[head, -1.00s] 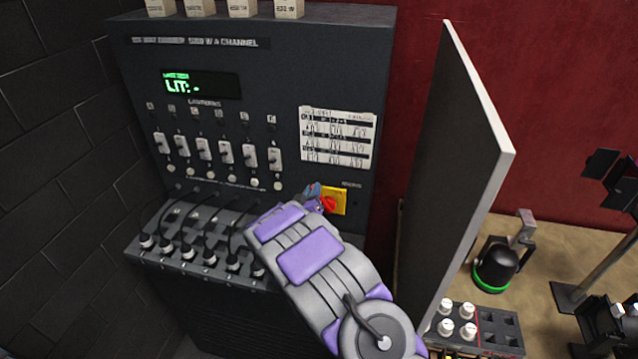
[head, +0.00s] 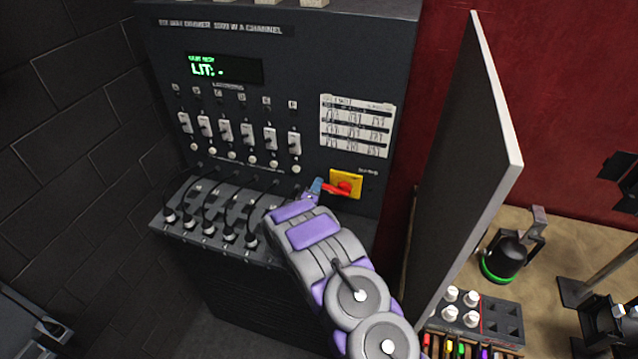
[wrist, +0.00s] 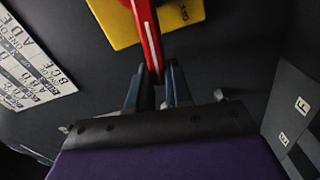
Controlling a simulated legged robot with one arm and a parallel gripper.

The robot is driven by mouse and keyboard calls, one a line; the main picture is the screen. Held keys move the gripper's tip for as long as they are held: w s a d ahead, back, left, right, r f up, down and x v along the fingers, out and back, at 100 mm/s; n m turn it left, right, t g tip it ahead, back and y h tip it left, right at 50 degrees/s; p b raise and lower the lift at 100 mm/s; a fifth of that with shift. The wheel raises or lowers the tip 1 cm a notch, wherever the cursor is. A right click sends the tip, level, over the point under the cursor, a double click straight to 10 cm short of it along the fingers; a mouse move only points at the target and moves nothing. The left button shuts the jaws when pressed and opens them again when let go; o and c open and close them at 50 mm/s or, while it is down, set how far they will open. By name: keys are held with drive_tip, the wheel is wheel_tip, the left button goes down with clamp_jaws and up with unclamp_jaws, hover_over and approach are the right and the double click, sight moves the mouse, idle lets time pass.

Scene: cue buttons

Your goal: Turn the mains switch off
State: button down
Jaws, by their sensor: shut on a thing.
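The mains switch is a red rotary handle (head: 338,188) on a yellow plate (head: 346,177), low on the right of the dark dimmer cabinet's front. In the wrist view the red handle (wrist: 147,35), with a white line along it, comes down from the yellow plate (wrist: 184,18) to between my fingers. My gripper (wrist: 154,76) is shut on the handle's end. In the head view my gripper (head: 317,188) is at the left end of the handle, which points left there. The word "OFF" is not clearly readable on the plate.
The cabinet (head: 300,60) has a lit display (head: 224,68), a row of sliders and plugged cables (head: 215,215) left of my arm. An open grey door panel (head: 465,170) stands to the right. A lamp (head: 508,252) and a knob box (head: 475,315) are further right.

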drive_tip(key=shift+a+f+n, duration=0.2)
drive_tip(key=shift+f+n, duration=0.65)
drive_tip(key=shift+n, duration=0.25)
drive_tip(key=c, duration=1.1)
unclamp_jaws()
drive_tip(key=shift+w+a+f, duration=0.1)
drive_tip(key=shift+a, duration=0.05)
drive_tip(key=shift+o, duration=0.3)
drive_tip(key=b+v, duration=0.1)
drive_tip(key=v, duration=1.6)
drive_tip(key=shift+s, duration=0.25)
drive_tip(key=shift+a, duration=0.15)
